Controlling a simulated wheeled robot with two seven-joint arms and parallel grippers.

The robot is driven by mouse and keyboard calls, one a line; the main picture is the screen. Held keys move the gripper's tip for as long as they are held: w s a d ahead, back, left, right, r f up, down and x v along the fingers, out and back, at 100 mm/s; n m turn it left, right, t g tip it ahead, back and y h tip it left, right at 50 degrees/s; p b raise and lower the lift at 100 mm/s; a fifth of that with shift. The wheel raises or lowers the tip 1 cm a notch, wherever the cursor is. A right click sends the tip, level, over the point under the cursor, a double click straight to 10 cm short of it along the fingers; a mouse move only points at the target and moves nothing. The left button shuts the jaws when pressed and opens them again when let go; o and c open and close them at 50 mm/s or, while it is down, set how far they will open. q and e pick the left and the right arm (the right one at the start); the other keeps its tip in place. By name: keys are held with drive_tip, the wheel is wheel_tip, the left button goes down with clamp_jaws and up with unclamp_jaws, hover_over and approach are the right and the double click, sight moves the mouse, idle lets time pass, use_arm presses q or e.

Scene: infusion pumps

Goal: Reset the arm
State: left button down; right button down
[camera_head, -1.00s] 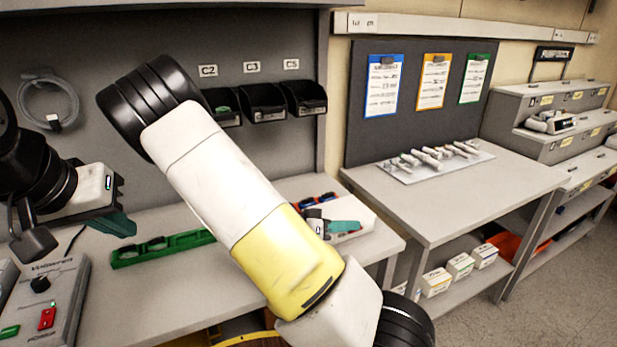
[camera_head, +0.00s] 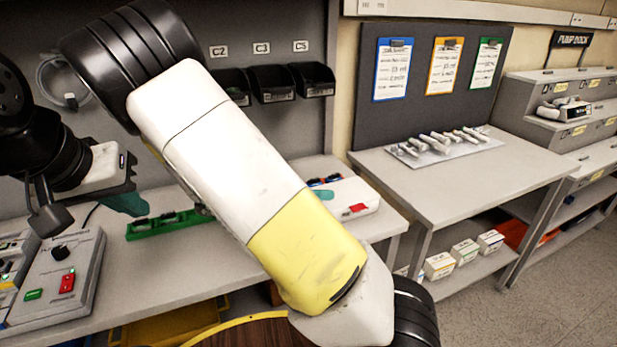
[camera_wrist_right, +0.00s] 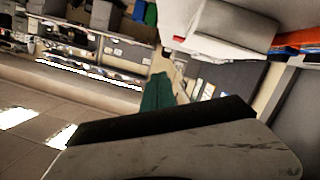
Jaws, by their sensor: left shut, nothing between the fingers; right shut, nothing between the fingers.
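My left gripper (camera_head: 127,203), with teal fingers, is at the left of the head view above the workbench (camera_head: 170,275). It is shut and empty. My right arm (camera_head: 235,165), white with a yellow band, crosses the middle of the head view and blocks much of the bench.
A control box (camera_head: 55,280) with red and green buttons sits at the bench's left. A green rack (camera_head: 165,224) and a white device (camera_head: 352,196) lie behind my arm. A side table (camera_head: 455,185) carries a tray of syringe-like items (camera_head: 440,142). Black bins (camera_head: 272,85) hang on the back panel.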

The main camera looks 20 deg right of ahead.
drive_tip(key=s+a+f+n+g+y, duration=0.1)
drive_tip(key=s+n+g+y, duration=0.25)
drive_tip(key=s+y, duration=0.6)
drive_tip(key=s+a+r+n+t+y, duration=0.1)
drive_tip(key=a+r+n+t+y, duration=0.1)
drive_tip(key=r+n+t+y, duration=0.2)
drive_tip(key=s+a+r+n+t+y, duration=0.2)
drive_tip(key=r+n+t+y, duration=0.2)
drive_tip(key=r, duration=0.6)
drive_tip(key=shift+s+a+r+n+t, duration=0.25)
drive_tip(key=shift+a+r+n+t, duration=0.1)
drive_tip(key=shift+n+t, duration=0.15)
